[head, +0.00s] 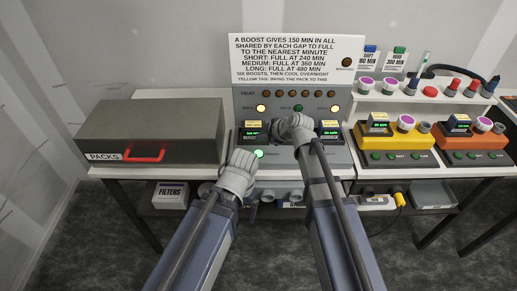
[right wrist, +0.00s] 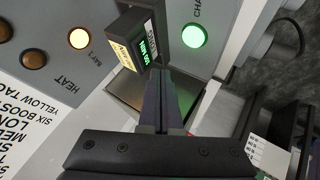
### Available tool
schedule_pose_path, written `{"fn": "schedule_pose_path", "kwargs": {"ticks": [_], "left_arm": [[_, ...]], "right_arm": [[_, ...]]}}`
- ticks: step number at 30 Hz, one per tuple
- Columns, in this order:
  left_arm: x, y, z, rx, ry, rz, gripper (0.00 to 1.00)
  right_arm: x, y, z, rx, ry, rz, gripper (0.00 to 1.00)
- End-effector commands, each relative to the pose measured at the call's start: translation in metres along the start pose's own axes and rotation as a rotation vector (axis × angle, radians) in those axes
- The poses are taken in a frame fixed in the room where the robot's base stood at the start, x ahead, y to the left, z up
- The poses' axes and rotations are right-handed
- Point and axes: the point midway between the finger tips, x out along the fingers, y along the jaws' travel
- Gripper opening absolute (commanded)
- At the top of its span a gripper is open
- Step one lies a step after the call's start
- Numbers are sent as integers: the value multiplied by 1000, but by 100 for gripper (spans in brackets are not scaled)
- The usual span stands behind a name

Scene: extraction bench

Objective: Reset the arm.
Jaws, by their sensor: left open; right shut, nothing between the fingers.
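My left gripper (head: 240,164) is open, at the front left of the grey charger station (head: 340,155), close to its lit green button (head: 259,154). My right gripper (head: 286,124) is over the middle of the station, between two dark packs with green displays. In the right wrist view, its fingers (right wrist: 163,90) are shut and empty beside a pack (right wrist: 132,40) with a yellow tag. The fingertips reach over a dark recess (right wrist: 126,88) in the station. In the head view, the right gripper hides part of the station's middle.
A grey box (head: 190,122) marked PACKS, with a red handle (head: 146,153), stands left. A yellow unit (head: 385,146) and an orange unit (head: 468,143) stand right. A sign (head: 297,58) rises behind the station. A white shelf at the right holds red knobs and pens.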

Motion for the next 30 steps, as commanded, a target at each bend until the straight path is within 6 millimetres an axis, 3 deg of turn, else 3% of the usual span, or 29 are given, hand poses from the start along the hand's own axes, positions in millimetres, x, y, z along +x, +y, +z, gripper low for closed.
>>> {"fn": "schedule_pose_path", "kwargs": {"ticks": [22,26,30], "left_arm": [[1,0,0,0,0,0,93],[1,0,0,0,0,0,93],[1,0,0,0,0,0,93]], "right_arm": [[0,-3,0,8,-3,-7,0],[-4,-32,-2,96,-42,-72,0],[-18,-95,1,310,-180,-201,0]]}}
